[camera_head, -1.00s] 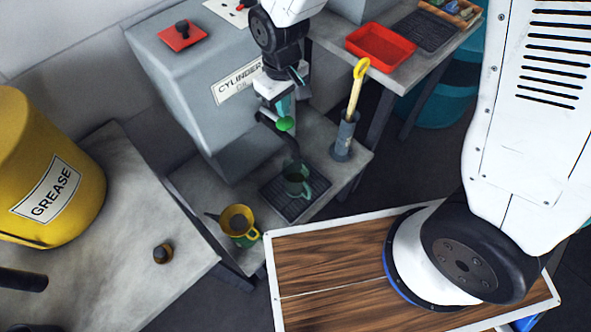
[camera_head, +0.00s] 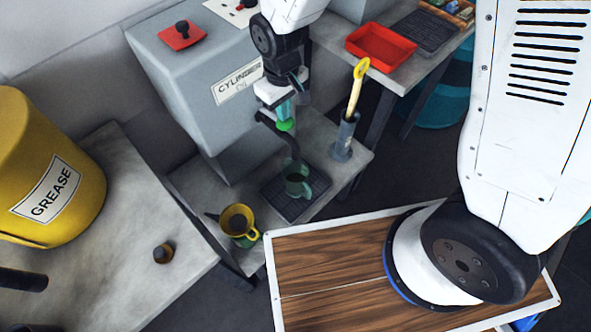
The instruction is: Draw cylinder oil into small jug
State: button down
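The grey cylinder oil tank (camera_head: 190,75) stands on a grey bench, its label partly hidden by my arm. Its dark spout (camera_head: 294,152) curves down over a small green jug (camera_head: 298,187). The jug stands upright on a black drip grid (camera_head: 275,198); I cannot tell how much oil it holds. A bright green tap handle (camera_head: 285,126) sits above the spout. My gripper (camera_head: 285,114) is right at this handle, with its fingers pointing down. I cannot tell whether the fingers are closed on it.
A yellow funnel (camera_head: 237,220) sits in a green can at the bench's left. A grey holder (camera_head: 345,140) with a yellow-handled tool (camera_head: 357,90) stands right of the jug. A red tray (camera_head: 381,46) lies behind. A yellow grease drum (camera_head: 50,165) stands at left.

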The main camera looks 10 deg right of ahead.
jog(key=shift+f, duration=1.9)
dwell(4.0)
jog(key=shift+r, duration=2.6)
notch_tip(320, 180, up, 6)
